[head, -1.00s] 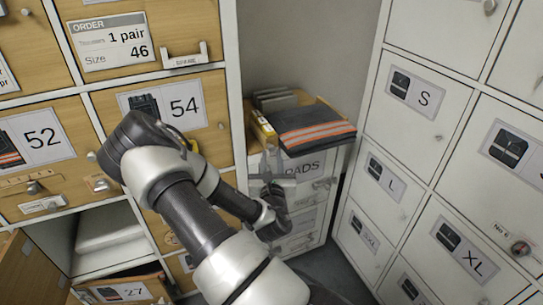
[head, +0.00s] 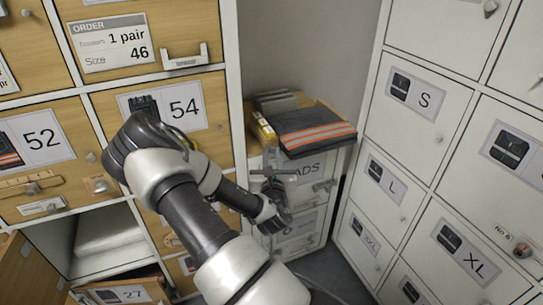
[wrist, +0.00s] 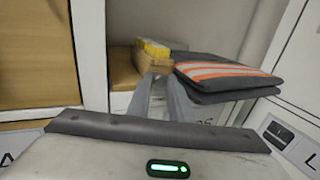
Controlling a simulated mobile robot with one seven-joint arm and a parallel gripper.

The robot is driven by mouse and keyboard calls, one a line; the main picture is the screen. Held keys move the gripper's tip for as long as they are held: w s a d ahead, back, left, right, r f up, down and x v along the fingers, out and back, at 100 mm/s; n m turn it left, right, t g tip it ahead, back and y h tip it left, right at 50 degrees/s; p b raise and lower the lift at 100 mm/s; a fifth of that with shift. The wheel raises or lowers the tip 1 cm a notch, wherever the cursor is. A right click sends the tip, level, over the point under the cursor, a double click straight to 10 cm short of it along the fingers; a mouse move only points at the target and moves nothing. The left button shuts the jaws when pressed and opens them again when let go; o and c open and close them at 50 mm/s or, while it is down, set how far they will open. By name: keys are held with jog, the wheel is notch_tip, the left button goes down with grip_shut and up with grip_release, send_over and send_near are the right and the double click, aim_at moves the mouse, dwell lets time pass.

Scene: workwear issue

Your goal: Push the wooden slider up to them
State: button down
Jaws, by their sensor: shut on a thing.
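In the wrist view a plain wooden block (wrist: 123,70), which looks like the slider, stands on top of the PADS cabinet. Yellow packs (wrist: 153,48) are just behind it and also show in the head view (head: 263,130). Several grey flat items (head: 275,101) stand in a row farther back. My gripper (wrist: 158,78) reaches the front of the cabinet top, its fingertips close together at the right part of the block. It appears shut on the block; the exact contact is hard to see.
Folded dark trousers with orange stripes (head: 315,130) lie right of the packs, close to my fingers. The PADS cabinet (head: 335,165) stands between wooden lockers (head: 205,135) and white lockers (head: 430,130). A wooden door (head: 25,270) stands open at lower left.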

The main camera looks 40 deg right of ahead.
jog(key=shift+d, duration=0.2)
jog(key=c, duration=1.9)
grip_release()
jog(key=shift+s, duration=0.1)
jog(key=p+v, duration=0.6)
jog(key=v, duration=1.1)
jog(key=shift+s+a, duration=0.1)
